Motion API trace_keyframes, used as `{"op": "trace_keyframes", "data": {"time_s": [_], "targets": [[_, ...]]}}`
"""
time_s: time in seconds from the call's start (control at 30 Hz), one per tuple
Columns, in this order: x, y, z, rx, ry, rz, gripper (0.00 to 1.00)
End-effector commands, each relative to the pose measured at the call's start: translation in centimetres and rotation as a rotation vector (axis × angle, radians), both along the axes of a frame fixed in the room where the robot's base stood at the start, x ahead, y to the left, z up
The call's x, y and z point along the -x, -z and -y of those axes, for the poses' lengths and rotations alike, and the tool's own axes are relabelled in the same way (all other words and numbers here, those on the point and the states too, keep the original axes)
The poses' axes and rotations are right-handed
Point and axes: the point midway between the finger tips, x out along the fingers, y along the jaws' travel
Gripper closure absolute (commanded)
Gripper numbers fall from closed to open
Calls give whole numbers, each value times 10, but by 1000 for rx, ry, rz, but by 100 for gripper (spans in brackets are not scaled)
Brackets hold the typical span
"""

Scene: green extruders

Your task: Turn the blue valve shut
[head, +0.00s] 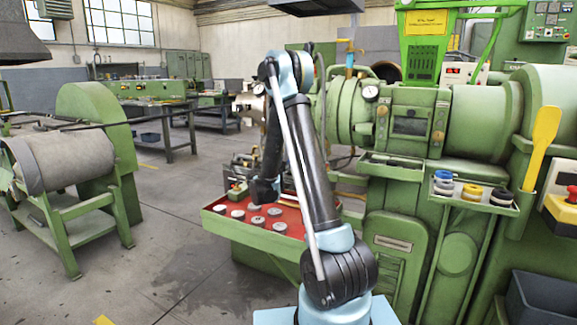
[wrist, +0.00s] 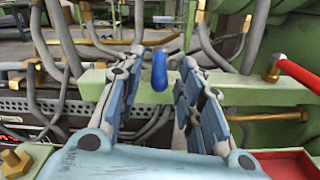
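The blue valve's handle (wrist: 159,70) shows in the wrist view as a short, rounded blue lever in front of a pale green bar, seen nearly end-on. My gripper (wrist: 158,82) is open, with one padded finger to the left of the handle and one to the right. Gaps show on both sides of it, and neither finger appears to touch it. How the handle joins its valve body is hidden. In the head view my own arm bends down behind itself, and I cannot make out the gripper or this handle there.
A red lever (wrist: 297,73) on a brass fitting is at the right of the wrist view. Grey hoses (wrist: 60,45) and brass fittings crowd the bar. In the head view, a red tray (head: 285,224) with round parts lies beside the green extruder (head: 470,118).

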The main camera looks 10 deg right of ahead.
Motion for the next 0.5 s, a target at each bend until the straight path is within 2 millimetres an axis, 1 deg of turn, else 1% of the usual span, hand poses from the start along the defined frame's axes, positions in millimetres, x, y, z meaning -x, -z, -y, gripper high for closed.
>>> {"op": "trace_keyframes", "data": {"time_s": [0.1, 0.2, 0.5], "targets": [[-11, 0, 8, 0, 1, 0, 66], [-16, 0, 12, 0, 1, 0, 66], [-20, 0, 14, 0, 0, 0, 66]]}}
